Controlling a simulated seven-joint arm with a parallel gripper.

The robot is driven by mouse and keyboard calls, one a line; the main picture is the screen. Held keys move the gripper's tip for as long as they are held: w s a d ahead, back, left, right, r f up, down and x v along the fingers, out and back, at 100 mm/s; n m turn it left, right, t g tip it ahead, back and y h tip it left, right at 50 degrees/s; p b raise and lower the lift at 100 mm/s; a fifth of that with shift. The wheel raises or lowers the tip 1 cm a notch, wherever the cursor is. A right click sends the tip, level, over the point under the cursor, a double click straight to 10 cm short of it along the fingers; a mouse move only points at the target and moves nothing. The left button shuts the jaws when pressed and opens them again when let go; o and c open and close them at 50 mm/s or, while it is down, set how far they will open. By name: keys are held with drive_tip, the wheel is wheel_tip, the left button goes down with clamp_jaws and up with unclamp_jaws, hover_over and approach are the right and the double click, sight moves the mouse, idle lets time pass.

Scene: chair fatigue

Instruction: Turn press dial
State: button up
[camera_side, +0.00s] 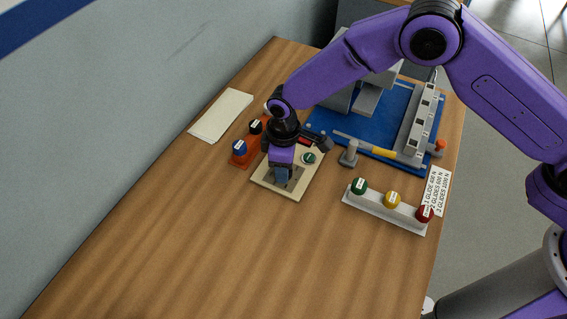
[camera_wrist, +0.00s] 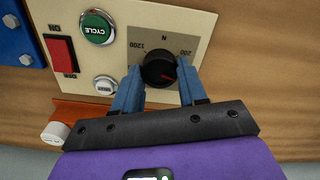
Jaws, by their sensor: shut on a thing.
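The press dial (camera_wrist: 158,68) is a round black knob with a red pointer mark on a cream control panel (camera_wrist: 170,16), with "200", "1200" and "N" printed around it. My gripper (camera_wrist: 158,84) has its two blue fingers on either side of the dial and is shut on it. The red mark points toward the right finger, on the "200" side in the wrist view. In the side view my gripper (camera_side: 283,181) reaches down onto the cream panel (camera_side: 262,181), and the dial is hidden there.
The panel also carries a green CYCLE button (camera_wrist: 97,27), a red switch (camera_wrist: 62,54) and a white button (camera_wrist: 104,86). An orange rack (camera_side: 240,160) with capped pieces stands left of the panel. A white rack (camera_side: 376,208) with coloured caps stands right. Bare table lies in front.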

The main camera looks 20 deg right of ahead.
drive_tip(key=o, duration=1.1)
drive_tip(key=shift+c, duration=0.2)
wheel_tip(320, 180, up, 18)
drive_tip(key=shift+f, duration=0.25)
